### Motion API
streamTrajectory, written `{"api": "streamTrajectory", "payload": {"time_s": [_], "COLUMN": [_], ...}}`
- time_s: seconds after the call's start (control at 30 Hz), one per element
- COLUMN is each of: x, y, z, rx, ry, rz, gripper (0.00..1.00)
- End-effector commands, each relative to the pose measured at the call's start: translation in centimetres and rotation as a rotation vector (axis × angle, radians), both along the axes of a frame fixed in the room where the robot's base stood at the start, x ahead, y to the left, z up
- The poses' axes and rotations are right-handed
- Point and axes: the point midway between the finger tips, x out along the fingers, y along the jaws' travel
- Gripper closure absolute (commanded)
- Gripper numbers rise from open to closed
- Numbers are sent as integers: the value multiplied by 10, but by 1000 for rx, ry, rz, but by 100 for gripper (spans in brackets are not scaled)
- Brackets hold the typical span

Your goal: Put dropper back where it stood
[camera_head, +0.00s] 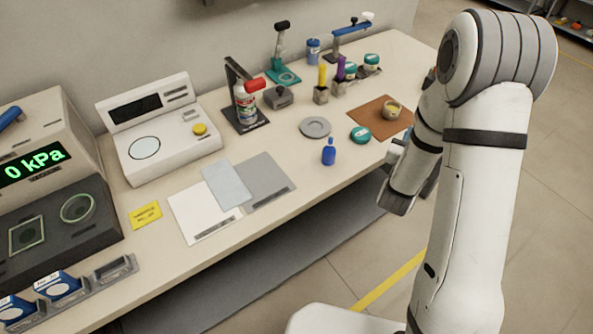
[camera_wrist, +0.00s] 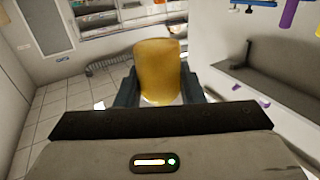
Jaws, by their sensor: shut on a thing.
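In the wrist view my gripper (camera_wrist: 160,88) is shut on a rounded, amber-yellow piece (camera_wrist: 158,65), which I take to be the dropper. Its dark fingers press it from both sides, and its lower end is hidden behind the gripper body. In the head view my gripper is mostly hidden by my arm, off the bench's right front edge, and the held piece does not show. On the bench a yellow stick (camera_head: 322,75) and a purple stick (camera_head: 340,69) stand upright in small holders. I cannot tell which spot is the dropper's.
A blue bottle (camera_head: 328,153), a grey disc (camera_head: 315,127) and a teal-lidded jar (camera_head: 360,134) stand near the front edge. A brown mat (camera_head: 375,122) carries an open jar (camera_head: 391,109). A spray can (camera_head: 246,104), scale (camera_head: 165,145) and pressure device (camera_head: 40,165) stand left.

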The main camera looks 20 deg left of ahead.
Motion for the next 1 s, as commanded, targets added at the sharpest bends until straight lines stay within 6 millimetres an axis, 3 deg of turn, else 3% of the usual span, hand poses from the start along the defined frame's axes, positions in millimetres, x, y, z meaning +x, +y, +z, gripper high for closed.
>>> {"api": "streamTrajectory", "payload": {"time_s": [0.27, 0.47, 0.77, 1.0], "x": [-6, -24, -70, -120], "y": [34, 62, 101, 125], "z": [-27, -47, -70, -78], "rx": [1, 2, 3, 1], "ry": [4, 5, 3, 2], "rz": [278, 499, 828, 1080], "gripper": [88, 88, 88, 88]}}
